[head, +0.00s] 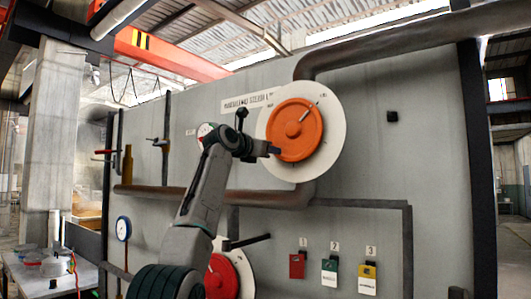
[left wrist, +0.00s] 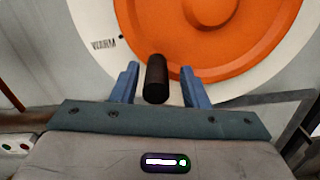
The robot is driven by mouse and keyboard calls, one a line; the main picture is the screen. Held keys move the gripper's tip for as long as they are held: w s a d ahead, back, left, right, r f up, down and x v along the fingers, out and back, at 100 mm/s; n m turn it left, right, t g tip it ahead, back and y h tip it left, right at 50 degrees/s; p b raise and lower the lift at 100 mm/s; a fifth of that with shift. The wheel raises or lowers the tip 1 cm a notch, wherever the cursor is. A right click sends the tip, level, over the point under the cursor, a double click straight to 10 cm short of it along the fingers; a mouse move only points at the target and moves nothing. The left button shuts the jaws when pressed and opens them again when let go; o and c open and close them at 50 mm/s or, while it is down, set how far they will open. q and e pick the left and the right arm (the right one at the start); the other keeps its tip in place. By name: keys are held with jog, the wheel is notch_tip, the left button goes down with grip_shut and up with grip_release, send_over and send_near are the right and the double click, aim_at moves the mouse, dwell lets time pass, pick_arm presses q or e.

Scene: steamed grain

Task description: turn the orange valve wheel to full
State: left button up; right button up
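The orange valve wheel (head: 293,138) is mounted on a round white plate (head: 331,107) on the grey panel. A pale bar-shaped mark lies on the wheel's upper right. In the left wrist view the wheel (left wrist: 225,30) fills the top. A dark cylindrical handle (left wrist: 156,80) stands out at the wheel's lower left edge. My left gripper (head: 274,150) is at the wheel's left side. In the left wrist view its blue fingers (left wrist: 160,84) are apart, one on each side of the handle, with visible gaps. Small lettering on the plate is too blurred to read. My right gripper is not seen.
A brown pipe (head: 400,42) runs above the wheel and another (head: 150,191) below it. A second, red wheel (head: 222,277) sits lower, partly behind my left arm. A gauge (head: 123,228) is at left.

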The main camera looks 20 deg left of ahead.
pick_arm(q)
jog(key=shift+s+d, duration=0.1)
jog(key=shift+d, duration=0.15)
jog(key=shift+s+a+f+b, duration=0.25)
jog(key=shift+a+b, duration=0.1)
jog(key=shift+b, duration=0.1)
jog(key=b+v, duration=0.6)
jog(key=v, duration=0.4)
jog(key=shift+d+r, duration=0.2)
jog(key=shift+r, duration=0.15)
jog(key=shift+s, duration=0.15)
